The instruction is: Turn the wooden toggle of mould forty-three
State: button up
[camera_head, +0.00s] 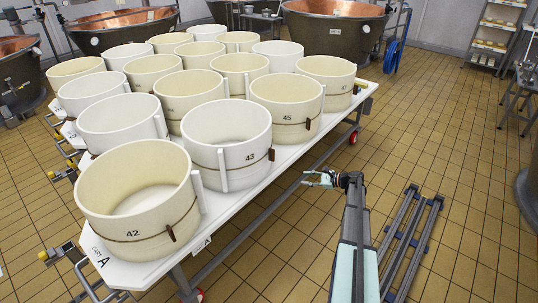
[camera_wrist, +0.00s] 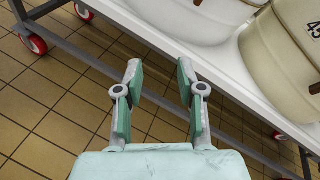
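Mould forty-three (camera_head: 227,140) is a white round tub marked 43, near the front right edge of the cart. Its small dark wooden toggle (camera_head: 271,155) sits upright on a thin band at the right side of its wall. My gripper (camera_head: 310,179) is out over the floor, right of the cart and apart from the toggle. In the wrist view my gripper (camera_wrist: 159,70) is open with nothing between its fingers.
Mould 42 (camera_head: 139,200) stands in front and mould 45 (camera_head: 287,103) behind, on the white cart top (camera_head: 205,232). Several other moulds fill the cart. A red wheel (camera_wrist: 33,45) and frame rail lie below.

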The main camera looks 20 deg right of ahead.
aim_at(274, 151)
jog(key=w+d+r+m+t+y, duration=0.25)
jog(key=w+r+m, duration=0.2)
jog(key=r, duration=0.25)
jog(key=shift+m+t+h, duration=0.35)
jog(key=shift+m+h, duration=0.1)
jog(key=shift+m, duration=0.2)
jog(key=p+x, duration=0.1)
jog(key=x, duration=0.5)
jog(key=p+x, duration=0.1)
jog(key=x, duration=0.4)
jog(key=a+p+x, duration=0.1)
jog(key=x, duration=0.5)
jog(key=shift+s+a+f, duration=0.1)
jog(key=shift+a+f, duration=0.1)
jog(key=shift+f, duration=0.1)
jog(key=shift+c, duration=0.3)
grip_shut()
